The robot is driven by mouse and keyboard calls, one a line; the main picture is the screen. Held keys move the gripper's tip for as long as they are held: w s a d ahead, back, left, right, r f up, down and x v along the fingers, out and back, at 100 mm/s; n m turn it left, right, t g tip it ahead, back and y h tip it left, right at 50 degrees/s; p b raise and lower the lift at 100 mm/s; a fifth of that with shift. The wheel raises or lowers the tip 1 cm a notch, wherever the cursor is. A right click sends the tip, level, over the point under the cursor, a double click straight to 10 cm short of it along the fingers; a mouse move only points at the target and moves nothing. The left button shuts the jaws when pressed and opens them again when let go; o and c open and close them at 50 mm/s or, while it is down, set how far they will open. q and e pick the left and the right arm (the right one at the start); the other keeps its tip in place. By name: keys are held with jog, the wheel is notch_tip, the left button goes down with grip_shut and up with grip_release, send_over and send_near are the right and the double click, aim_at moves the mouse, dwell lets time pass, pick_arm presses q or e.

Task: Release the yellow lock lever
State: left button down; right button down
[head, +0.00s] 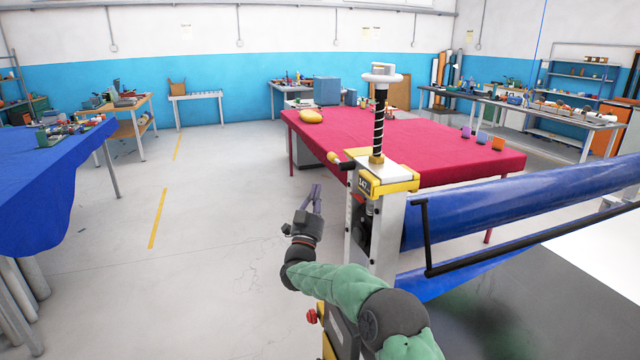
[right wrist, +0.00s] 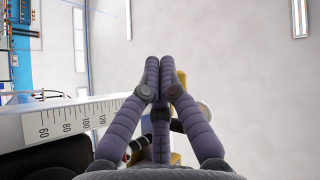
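A small lever with a yellow knob (head: 334,157) sticks out to the left from the yellow-topped head (head: 388,184) of a grey machine post. My right gripper (head: 317,187) is left of the post, below the lever, its fingers pointing up and apart from the knob. In the right wrist view its fingertips (right wrist: 163,62) are together, with nothing seen between them. Yellow parts show behind the fingers there, partly hidden, and I cannot tell which is the lever. My left gripper is not in view.
A threaded spindle with a white handwheel (head: 382,76) rises from the post. A blue roll (head: 520,205) and a black bar (head: 530,238) extend right. A red-covered table (head: 440,150) stands behind. The floor left of my right gripper is clear. A scale (right wrist: 75,118) runs beside the fingers.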

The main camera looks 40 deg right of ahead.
notch_tip(320, 180, down, 6)
jog(key=w+a+p, duration=0.1)
jog(key=a, duration=0.2)
jog(key=shift+d, duration=0.1)
dwell(0.4)
